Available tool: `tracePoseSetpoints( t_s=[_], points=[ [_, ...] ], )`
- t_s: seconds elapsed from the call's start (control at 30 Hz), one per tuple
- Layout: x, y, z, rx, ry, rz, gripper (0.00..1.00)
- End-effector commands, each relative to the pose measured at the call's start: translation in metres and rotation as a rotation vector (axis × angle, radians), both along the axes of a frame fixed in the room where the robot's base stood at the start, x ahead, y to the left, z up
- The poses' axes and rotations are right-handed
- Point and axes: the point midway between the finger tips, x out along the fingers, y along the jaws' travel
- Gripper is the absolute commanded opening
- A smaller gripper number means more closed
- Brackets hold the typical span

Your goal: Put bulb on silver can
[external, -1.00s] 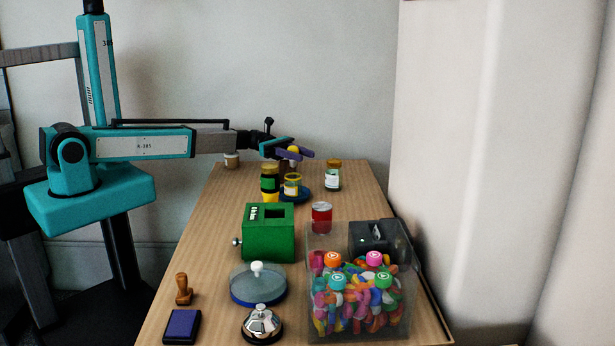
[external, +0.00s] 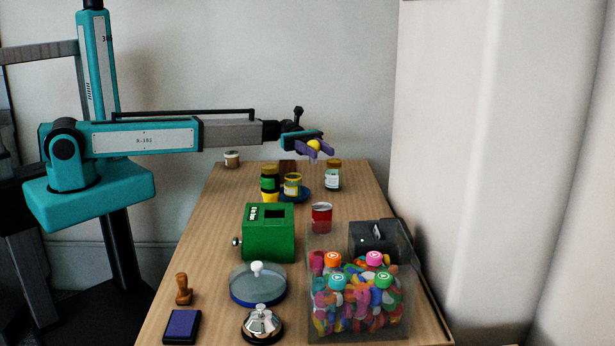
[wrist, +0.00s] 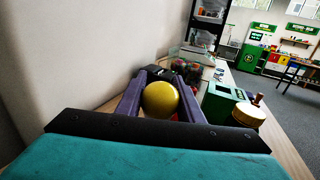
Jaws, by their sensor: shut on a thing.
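The yellow round bulb (external: 314,145) is held between the purple fingers of my gripper (external: 315,153), above the far part of the table. In the wrist view the bulb (wrist: 160,98) sits between both fingers (wrist: 160,108), and its lower part is hidden. No plainly silver can shows. A red can with a silvery rim and pale label (external: 321,218) stands upright mid-table, nearer the camera than my gripper and apart from it.
Jars stand at the far end: a striped one (external: 269,185), a yellow-labelled one (external: 292,186) by a blue dish (external: 303,196), and a gold-lidded one (external: 333,178). Nearer are a green box (external: 268,234), a dark box (external: 373,240) and a clear bin (external: 318,295).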

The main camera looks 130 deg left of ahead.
Motion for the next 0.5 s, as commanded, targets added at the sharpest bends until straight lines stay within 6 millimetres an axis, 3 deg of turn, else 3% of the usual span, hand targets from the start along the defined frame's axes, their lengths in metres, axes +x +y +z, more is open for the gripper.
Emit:
tracePoseSetpoints(
  t_s=[0.1, 0.5],
  points=[
    [0.030, -0.021, 0.014, 0.001, 0.000, -0.057, 0.19],
    [0.111, -0.098, 0.049, 0.000, -0.001, -0.217, 0.19]
  ],
)
